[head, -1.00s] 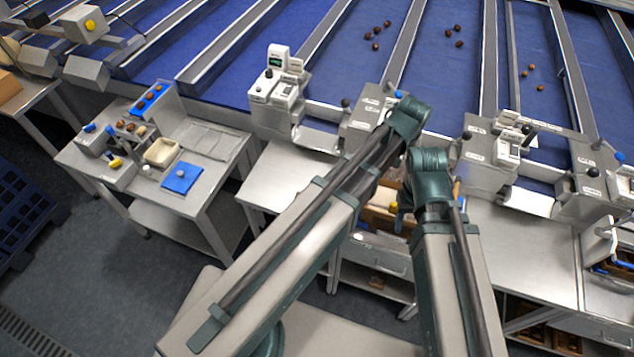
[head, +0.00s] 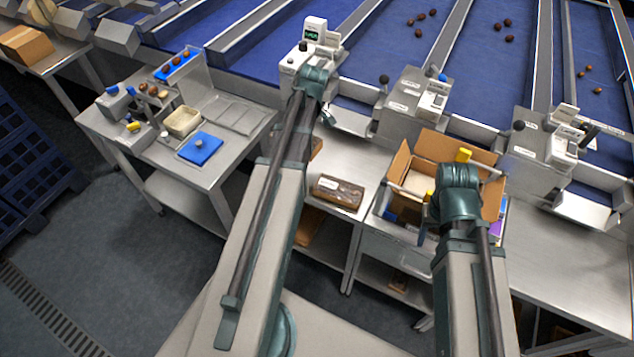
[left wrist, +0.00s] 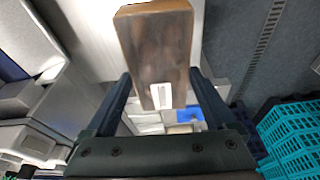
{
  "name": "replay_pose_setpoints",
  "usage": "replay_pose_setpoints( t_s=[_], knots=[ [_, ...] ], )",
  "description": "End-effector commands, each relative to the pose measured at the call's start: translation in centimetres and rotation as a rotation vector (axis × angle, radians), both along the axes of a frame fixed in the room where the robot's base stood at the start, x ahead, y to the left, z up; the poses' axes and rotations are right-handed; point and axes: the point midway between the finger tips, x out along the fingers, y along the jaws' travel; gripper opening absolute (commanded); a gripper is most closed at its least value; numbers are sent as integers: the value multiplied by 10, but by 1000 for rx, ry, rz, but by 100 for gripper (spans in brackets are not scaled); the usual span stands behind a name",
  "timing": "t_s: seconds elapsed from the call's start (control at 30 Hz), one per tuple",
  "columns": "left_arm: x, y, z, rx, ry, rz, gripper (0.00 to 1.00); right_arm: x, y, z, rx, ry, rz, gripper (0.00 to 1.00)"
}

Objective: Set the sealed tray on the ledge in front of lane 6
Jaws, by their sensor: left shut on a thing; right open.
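The sealed tray (left wrist: 156,45), a brown slab with a white label, is between the fingers of my left gripper (left wrist: 163,100) in the left wrist view; the gripper is shut on it. In the head view my left arm reaches toward the machine with the green display, and its wrist hides the gripper and the held tray. Pale ledges stand in front of the lanes: one (head: 354,121) right of my left wrist, another (head: 586,209) at the right. Lane numbers are too small to read. My right gripper (head: 428,212) is open over the cardboard box, partly hidden by its wrist.
Another brown tray (head: 338,191) with a white label lies on the steel bench. The open cardboard box (head: 489,200) holds several items. Control units (head: 409,105) with knobs stand between the ledges. A side table (head: 238,131) with a blue pad (head: 200,149) is at the left.

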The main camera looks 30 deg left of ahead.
Motion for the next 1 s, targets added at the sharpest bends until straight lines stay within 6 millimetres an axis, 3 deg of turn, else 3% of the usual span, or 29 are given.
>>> replay_pose_setpoints(
  t_s=[0.1,0.37,0.8,1.0],
  knots=[
    [-6,13,-5,3,-1,54,25,0,0,-5,0,0,0,50],
    [-8,16,-9,4,-2,69,25,0,0,-9,0,0,0,50],
    [-8,15,-67,4,-2,67,25,0,0,-67,0,0,-1,50],
    [-7,15,-68,4,-2,66,25,0,0,-68,0,0,-1,50]
  ],
)
